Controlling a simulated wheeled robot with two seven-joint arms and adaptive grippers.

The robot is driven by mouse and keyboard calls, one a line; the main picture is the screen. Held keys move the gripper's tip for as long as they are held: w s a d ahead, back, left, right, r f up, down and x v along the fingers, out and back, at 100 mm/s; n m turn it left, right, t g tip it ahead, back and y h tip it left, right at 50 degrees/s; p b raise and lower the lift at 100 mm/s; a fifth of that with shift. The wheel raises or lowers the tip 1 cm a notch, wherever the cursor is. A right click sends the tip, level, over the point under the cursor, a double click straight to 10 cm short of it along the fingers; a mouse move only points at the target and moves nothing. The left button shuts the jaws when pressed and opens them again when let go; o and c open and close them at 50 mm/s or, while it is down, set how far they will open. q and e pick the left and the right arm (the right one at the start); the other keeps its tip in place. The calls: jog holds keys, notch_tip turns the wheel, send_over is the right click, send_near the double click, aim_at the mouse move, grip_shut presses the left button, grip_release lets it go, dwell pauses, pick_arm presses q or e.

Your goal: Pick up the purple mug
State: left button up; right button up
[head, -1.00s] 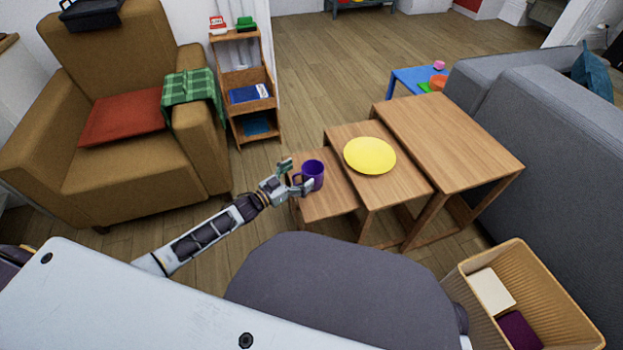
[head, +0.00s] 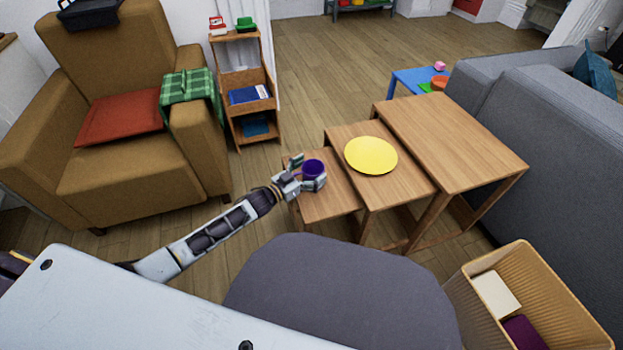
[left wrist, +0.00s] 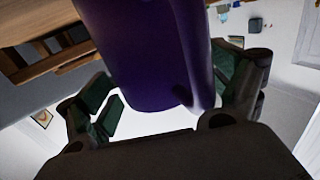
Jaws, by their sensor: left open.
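The purple mug (head: 313,168) stands on the lowest, leftmost nesting table (head: 333,203) in the head view. In the left wrist view the mug (left wrist: 145,60) fills the upper middle, close up, between the two fingers. My left gripper (head: 307,172) is at the mug with its fingers open on either side of it. In the left wrist view the left gripper's green-padded fingers (left wrist: 165,95) stand apart, with a gap visible between the left finger and the mug. The mug's lower part is partly hidden by the gripper in the head view. My right gripper is not seen.
A yellow plate (head: 371,155) lies on the middle table (head: 410,186), right of the mug. The tallest table (head: 450,135) is bare. A tan armchair (head: 130,180) and a small shelf (head: 247,95) stand left and behind. A wicker bin (head: 560,305) is at lower right.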

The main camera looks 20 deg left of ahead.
pick_arm(q)
jog(key=c, duration=1.3)
jog(key=shift+r, duration=0.2)
jog(key=shift+r+p, duration=0.45)
jog(key=shift+r, duration=0.3)
jog(key=shift+r+p, duration=1.85)
jog(key=shift+r, duration=2.3)
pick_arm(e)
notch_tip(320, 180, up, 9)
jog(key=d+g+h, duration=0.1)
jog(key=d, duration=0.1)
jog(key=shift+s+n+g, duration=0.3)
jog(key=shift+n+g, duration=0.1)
